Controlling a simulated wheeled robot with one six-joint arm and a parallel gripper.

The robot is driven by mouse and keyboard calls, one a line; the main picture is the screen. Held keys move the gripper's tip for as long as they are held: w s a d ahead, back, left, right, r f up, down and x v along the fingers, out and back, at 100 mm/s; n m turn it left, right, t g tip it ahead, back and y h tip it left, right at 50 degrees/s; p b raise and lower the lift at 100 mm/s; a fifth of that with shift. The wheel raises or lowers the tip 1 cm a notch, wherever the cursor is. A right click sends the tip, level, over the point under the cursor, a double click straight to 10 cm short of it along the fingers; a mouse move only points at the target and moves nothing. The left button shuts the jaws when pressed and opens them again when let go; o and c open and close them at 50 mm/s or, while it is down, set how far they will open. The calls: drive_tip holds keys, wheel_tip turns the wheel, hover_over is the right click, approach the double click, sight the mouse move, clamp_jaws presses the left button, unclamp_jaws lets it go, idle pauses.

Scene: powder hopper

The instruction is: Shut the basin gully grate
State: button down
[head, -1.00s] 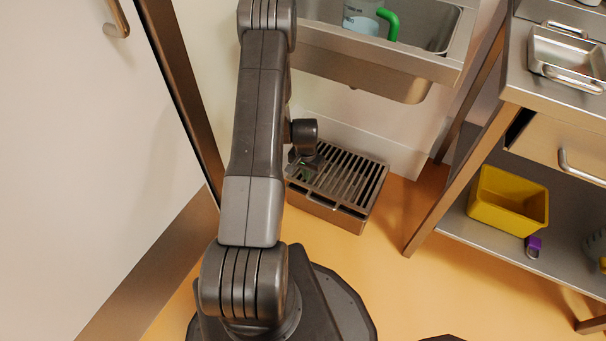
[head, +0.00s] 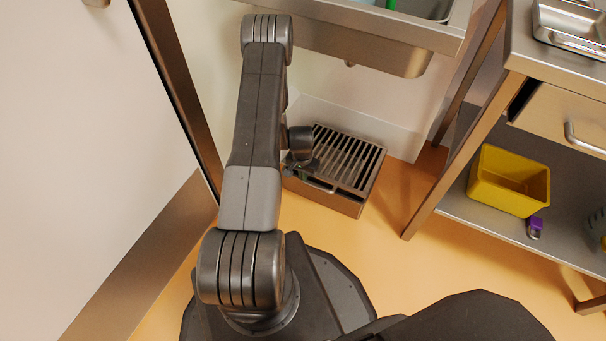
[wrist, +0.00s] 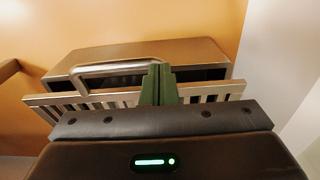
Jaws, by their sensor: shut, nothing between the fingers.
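The basin gully is a low metal box (head: 328,198) on the floor under the sink, with a slatted grate (head: 350,155) at its top. In the wrist view, the slatted grate (wrist: 215,92) lies nearest me, tilted in the picture, with a dark gap between it and the box (wrist: 190,50). A bar handle (wrist: 100,68) shows at the left of the fingers. My gripper (wrist: 158,75) has its green fingers together and empty, in front of the grate and box. In the head view, my gripper (head: 304,173) is at the grate's left front; contact cannot be told.
A metal sink (head: 370,50) hangs above the gully. A metal shelf unit at the right holds a yellow bin (head: 508,182) and a purple-topped item (head: 535,227). A wall and a door frame (head: 180,95) stand at the left. The orange floor (head: 400,265) in front is clear.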

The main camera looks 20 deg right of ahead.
wheel_tip(320, 180, down, 6)
drive_tip(key=b, duration=0.5)
drive_tip(key=shift+s+a+f, duration=0.2)
drive_tip(key=shift+s+a, duration=0.25)
wheel_tip(320, 180, up, 15)
drive_tip(key=s+a+p, duration=0.1)
drive_tip(key=a+p, duration=0.1)
drive_tip(key=p, duration=0.3)
drive_tip(key=shift+s+f, duration=0.2)
drive_tip(key=shift+s, duration=0.05)
drive_tip(key=shift+f, duration=0.1)
wheel_tip(320, 180, down, 13)
drive_tip(key=w+d+b, duration=0.1)
drive_tip(key=d+b, duration=0.1)
drive_tip(key=b, duration=0.2)
drive_tip(key=shift+w+b, duration=0.3)
